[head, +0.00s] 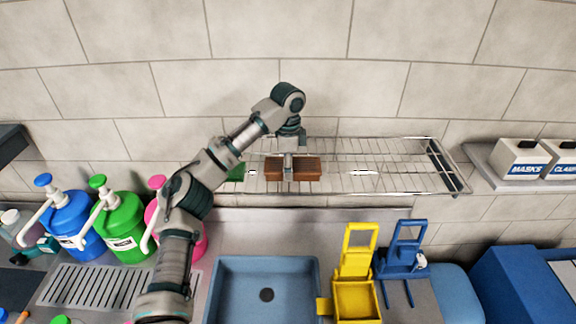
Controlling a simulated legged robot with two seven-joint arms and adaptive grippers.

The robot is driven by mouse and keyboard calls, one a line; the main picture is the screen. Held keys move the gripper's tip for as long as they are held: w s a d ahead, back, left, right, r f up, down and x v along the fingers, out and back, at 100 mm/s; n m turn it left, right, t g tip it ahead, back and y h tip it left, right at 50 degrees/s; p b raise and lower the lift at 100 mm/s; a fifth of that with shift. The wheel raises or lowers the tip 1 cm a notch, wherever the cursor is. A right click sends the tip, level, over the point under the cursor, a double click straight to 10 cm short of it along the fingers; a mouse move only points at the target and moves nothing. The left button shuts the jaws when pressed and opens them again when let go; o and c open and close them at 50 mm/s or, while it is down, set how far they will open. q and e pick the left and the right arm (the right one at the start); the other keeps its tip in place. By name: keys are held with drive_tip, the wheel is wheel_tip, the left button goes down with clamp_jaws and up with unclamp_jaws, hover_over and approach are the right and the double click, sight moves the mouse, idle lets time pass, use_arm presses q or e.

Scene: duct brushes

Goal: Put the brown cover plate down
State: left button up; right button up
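The brown cover plate (308,169) is at the front of the wire rack (390,178), level and lengthwise along the rack. My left gripper (288,164) reaches down from above at its middle, with a finger in front of the plate. The gripper appears shut on the plate. The far finger is hidden, and I cannot tell whether the plate rests on the wires or hangs just above them. My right gripper is not in view.
A green item (237,172) shows behind my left arm at the rack's left. The rack's right half is bare. Below are a blue sink (225,290), a yellow wringer (356,300), a blue one (402,256) and pump bottles (122,232). A right shelf holds white boxes (520,160).

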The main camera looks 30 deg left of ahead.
use_arm(q)
drive_tip(key=shift+w+f, duration=0.15)
drive_tip(key=shift+f, duration=0.05)
drive_tip(key=o, duration=1.1)
wheel_tip(320, 180, up, 12)
drive_tip(key=shift+r, duration=0.1)
drive_tip(key=shift+a, duration=0.1)
